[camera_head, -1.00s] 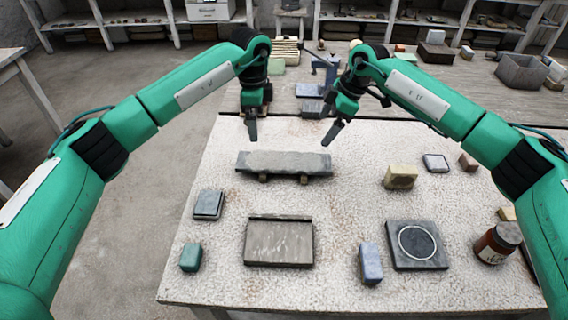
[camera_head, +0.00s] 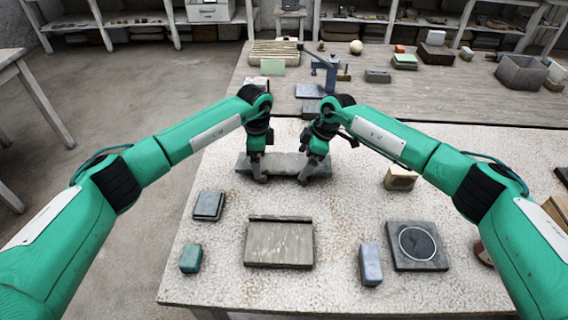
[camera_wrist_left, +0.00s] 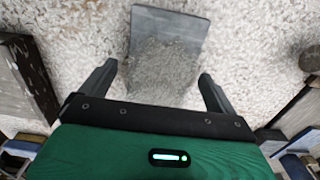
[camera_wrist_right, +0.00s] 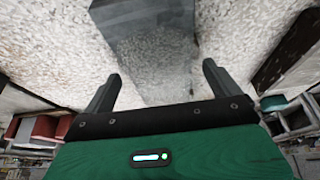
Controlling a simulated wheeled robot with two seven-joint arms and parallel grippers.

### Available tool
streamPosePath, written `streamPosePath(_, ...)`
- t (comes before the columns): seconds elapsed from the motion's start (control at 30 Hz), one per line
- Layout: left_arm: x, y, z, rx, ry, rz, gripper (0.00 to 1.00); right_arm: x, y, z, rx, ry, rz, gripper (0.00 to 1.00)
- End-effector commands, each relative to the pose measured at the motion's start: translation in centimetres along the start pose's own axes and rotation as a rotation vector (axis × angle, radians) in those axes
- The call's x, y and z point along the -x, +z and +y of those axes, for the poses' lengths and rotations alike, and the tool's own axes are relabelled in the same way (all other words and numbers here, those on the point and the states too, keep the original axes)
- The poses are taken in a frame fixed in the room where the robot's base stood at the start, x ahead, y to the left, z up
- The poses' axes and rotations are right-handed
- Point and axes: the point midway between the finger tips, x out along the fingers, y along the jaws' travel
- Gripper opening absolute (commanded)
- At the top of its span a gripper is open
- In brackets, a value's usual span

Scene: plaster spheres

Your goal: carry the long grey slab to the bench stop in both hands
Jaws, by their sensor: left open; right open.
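The long grey slab (camera_head: 284,163) lies crosswise on the pale speckled table, partly hidden behind my grippers. My left gripper (camera_head: 260,178) is at its left part and my right gripper (camera_head: 313,177) is at its right part. Both point down and are open. In the left wrist view the slab (camera_wrist_left: 166,40) lies between the spread fingers, with a gap on each side. In the right wrist view the slab (camera_wrist_right: 152,45) also lies between open fingers. A grey-brown board with a raised far strip (camera_head: 279,243), possibly the bench stop, lies nearer me.
Around the board are a dark flat block (camera_head: 208,205), a green block (camera_head: 191,258), a blue-grey block (camera_head: 370,264) and a dark plate with a ring (camera_head: 417,245). A yellowish block (camera_head: 400,178) stands right of the slab. A wooden bench (camera_head: 440,98) adjoins behind.

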Motion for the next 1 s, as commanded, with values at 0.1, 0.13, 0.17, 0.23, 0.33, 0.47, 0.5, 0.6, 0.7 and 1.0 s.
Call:
streamPosePath(0.1,-0.14,-0.01,0.00,0.000,0.000,0.000,0.94,-0.13,0.00,0.01,0.000,0.000,0.000,0.94)
streamPosePath(0.13,-0.14,0.00,0.00,0.000,0.000,0.000,0.94,-0.13,0.01,0.01,0.000,0.000,0.000,0.94)
streamPosePath(0.17,-0.13,-0.01,0.00,0.000,0.000,0.000,0.94,-0.13,0.00,0.01,0.000,0.001,0.000,0.94)
streamPosePath(0.23,-0.12,-0.01,0.00,0.000,0.000,0.000,0.94,-0.12,0.00,0.01,0.000,0.000,0.000,0.94)
streamPosePath(0.33,-0.11,-0.01,-0.01,0.000,0.000,0.000,0.84,-0.10,0.00,0.01,0.000,0.001,0.000,0.84)
streamPosePath(0.47,-0.10,-0.01,-0.01,0.000,0.000,0.000,0.58,-0.09,-0.01,0.02,0.000,0.001,0.000,0.58)
streamPosePath(0.5,-0.09,-0.01,-0.01,0.000,0.000,0.000,0.50,-0.08,-0.01,0.02,0.000,0.001,0.000,0.50)
streamPosePath(0.6,-0.09,-0.01,-0.02,0.000,-0.001,0.000,0.31,-0.07,-0.01,0.02,0.000,0.001,0.000,0.31)
streamPosePath(0.7,-0.08,-0.01,-0.02,0.000,-0.001,0.000,0.11,-0.06,-0.01,0.02,0.000,0.001,0.001,0.11)
streamPosePath(1.0,0.16,-0.04,-0.07,0.000,-0.003,0.001,0.10,0.16,-0.14,0.07,0.001,0.002,0.002,0.10)
